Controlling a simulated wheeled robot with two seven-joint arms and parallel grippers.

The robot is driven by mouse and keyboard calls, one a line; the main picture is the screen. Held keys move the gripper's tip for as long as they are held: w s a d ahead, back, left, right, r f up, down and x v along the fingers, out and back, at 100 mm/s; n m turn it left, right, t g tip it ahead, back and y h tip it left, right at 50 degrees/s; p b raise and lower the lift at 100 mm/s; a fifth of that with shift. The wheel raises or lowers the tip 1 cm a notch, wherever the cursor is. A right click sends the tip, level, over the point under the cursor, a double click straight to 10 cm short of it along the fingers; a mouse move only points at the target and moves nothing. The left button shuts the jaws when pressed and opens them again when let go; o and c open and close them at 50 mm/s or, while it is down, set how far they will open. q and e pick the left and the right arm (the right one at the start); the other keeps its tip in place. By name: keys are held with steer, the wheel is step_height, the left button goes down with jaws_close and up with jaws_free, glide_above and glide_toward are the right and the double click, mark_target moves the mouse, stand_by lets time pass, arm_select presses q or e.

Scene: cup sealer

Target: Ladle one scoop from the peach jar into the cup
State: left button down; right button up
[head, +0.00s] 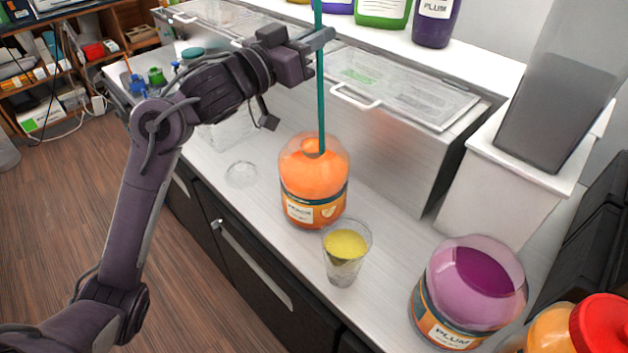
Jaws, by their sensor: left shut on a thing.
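The peach jar (315,178) stands on the counter, open at the top, with orange contents and a label. My left gripper (318,42) is shut on the teal handle of the ladle (321,100), high above the jar. The handle runs down upright into the jar's mouth, and an orange rounded end shows there; how deep the ladle's bowl sits is hard to tell. The clear cup (346,254) stands in front and to the right of the jar, with yellow contents in its upper part. My right gripper is not in view.
A plum jar (468,290) stands at the lower right, beside a red-lidded jar (602,325). A clear lid (241,174) lies left of the peach jar. A steel cabinet (400,130) and a white dispenser (500,185) stand behind. Bottles (436,22) line the shelf above.

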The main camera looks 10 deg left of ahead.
mark_target(317, 0)
arm_select(q)
steer(key=shift+r+p, duration=3.05)
steer(key=shift+r, duration=0.35)
steer(key=shift+f, duration=0.1)
